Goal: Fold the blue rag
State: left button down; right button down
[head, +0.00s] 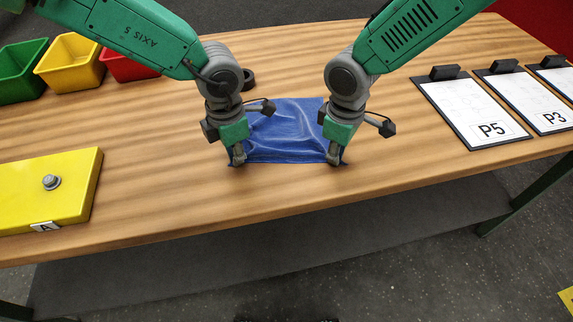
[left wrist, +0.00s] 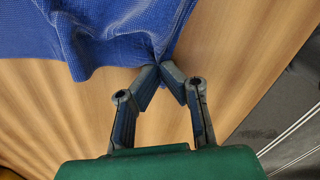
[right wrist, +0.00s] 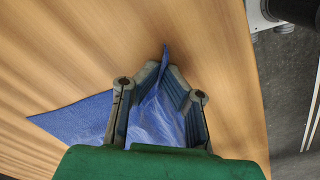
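The blue rag (head: 285,130) lies on the wooden table between my two grippers, with wrinkles across its middle. My left gripper (head: 238,160) is at the rag's near left corner. In the left wrist view its fingertips (left wrist: 160,72) are closed together on the rag's corner, and the cloth (left wrist: 90,35) bunches there. My right gripper (head: 334,161) is at the near right corner. In the right wrist view its fingertips (right wrist: 165,66) pinch a raised fold of the rag (right wrist: 158,118). Part of the rag is hidden behind the grippers.
A yellow box (head: 50,190) with a knob stands at the left. Green (head: 22,72), yellow (head: 70,62) and red (head: 128,66) bins are at the back left. Several clipboards (head: 470,108) lie at the right. The table's front is clear.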

pick_arm(q)
jog(key=shift+a+f, duration=0.1)
jog(key=shift+a, duration=0.15)
pick_arm(e)
jog(key=shift+s+a+f, duration=0.1)
jog(key=shift+s+f, duration=0.1)
jog(key=shift+s, duration=0.05)
